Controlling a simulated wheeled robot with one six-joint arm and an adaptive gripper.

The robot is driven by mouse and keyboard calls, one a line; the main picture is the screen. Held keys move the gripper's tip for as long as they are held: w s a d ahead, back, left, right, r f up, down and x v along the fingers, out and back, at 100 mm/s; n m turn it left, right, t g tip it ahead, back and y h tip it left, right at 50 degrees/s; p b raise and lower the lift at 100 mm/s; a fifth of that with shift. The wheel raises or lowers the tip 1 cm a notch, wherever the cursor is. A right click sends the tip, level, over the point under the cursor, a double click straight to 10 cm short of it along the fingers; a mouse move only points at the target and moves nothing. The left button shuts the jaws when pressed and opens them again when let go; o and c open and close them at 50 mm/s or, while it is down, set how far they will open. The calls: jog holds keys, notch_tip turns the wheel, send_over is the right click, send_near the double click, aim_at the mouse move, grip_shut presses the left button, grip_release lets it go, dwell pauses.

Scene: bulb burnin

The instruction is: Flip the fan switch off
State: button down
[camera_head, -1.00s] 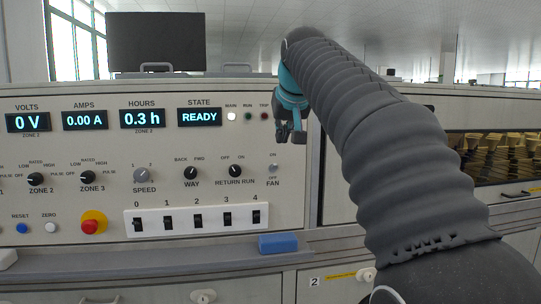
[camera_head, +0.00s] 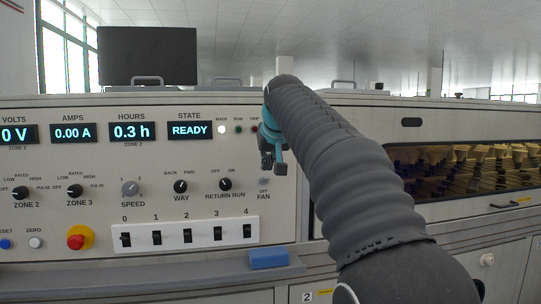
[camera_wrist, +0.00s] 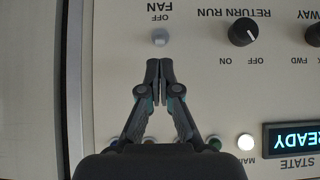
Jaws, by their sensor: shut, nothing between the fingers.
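The fan switch (camera_wrist: 160,37) is a small grey-white toggle on the panel, and it shows in the wrist view between its OFF label and my fingertips. Which way its lever tilts I cannot tell. My gripper (camera_wrist: 160,64) is shut and empty, its fingertips just short of the switch on the side away from the OFF label. Any gap to the panel is unclear. The fan's ON label is hidden there.
The RETURN RUN knob (camera_head: 225,184) and WAY knob (camera_head: 180,186) are left of the fan switch. Below are a strip of black rockers (camera_head: 187,236), a red button (camera_head: 80,237) and a blue block (camera_head: 269,258) on the ledge. The state display (camera_head: 190,130) reads READY.

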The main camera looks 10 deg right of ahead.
aim_at(265, 179)
jog(key=shift+x, duration=1.35)
jog(key=shift+s+f+t+b, duration=0.4)
jog(key=shift+t+b, duration=0.4)
jog(key=shift+b, duration=1.35)
jog(key=shift+s+a+f+t+b, duration=0.1)
jog(key=shift+s+f+t+b, duration=0.65)
jog(key=shift+b, duration=1.15)
jog(key=shift+w, duration=0.1)
jog(key=shift+r+p, duration=0.7)
jog(key=shift+p, duration=0.15)
